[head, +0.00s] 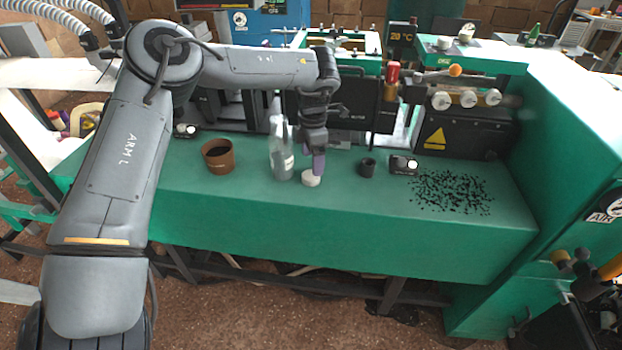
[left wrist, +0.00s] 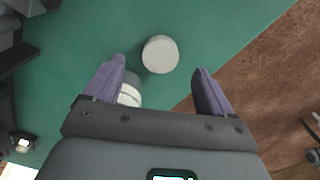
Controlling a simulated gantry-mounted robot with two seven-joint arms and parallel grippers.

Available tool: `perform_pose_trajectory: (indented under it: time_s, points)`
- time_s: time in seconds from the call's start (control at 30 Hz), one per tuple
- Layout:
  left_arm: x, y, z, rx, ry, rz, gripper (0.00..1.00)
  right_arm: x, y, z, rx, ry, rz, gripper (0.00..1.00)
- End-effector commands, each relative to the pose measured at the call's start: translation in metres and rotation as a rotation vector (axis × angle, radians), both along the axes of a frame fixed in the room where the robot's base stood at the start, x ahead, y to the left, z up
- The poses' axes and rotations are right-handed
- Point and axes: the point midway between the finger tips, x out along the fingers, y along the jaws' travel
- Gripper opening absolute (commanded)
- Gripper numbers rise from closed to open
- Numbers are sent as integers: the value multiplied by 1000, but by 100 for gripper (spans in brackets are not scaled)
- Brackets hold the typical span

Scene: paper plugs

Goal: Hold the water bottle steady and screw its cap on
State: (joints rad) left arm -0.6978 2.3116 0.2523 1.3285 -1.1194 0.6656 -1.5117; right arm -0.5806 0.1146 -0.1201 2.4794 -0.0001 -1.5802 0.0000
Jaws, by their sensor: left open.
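The clear water bottle (head: 281,155) stands upright on the green bench, without a cap on it. The white round cap (head: 311,180) lies on the bench just right of the bottle, near the front edge. My left gripper (head: 318,164) points down above and slightly behind the cap, beside the bottle. In the left wrist view its purple fingers are open, with the cap (left wrist: 160,54) showing beyond and between the tips, not gripped. Part of the bottle (left wrist: 130,95) shows behind one finger there. My right gripper is not in view.
A brown pot (head: 218,157) stands left of the bottle. A small black cup (head: 367,168) and a small black box with white knobs (head: 403,165) are to the right. Black granules (head: 452,192) are scattered at the bench's right. Machinery stands behind.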

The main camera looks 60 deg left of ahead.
Motion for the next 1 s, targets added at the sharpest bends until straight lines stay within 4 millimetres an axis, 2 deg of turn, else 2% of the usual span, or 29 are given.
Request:
perform_pose_trajectory:
  time_s: [0.17, 0.43, 0.6, 0.97, 1.0]
  points:
    - [-1, 0, -5, 0, 1, 0, 84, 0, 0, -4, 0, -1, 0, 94]
    - [-5, -1, -38, -2, 1, 1, 84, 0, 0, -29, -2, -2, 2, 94]
    - [-5, 0, -52, -1, 1, 0, 84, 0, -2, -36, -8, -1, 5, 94]
    - [-5, 0, -52, 0, 0, 0, 84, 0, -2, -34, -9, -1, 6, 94]
    - [-5, 0, -52, 0, 0, 0, 80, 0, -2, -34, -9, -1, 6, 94]
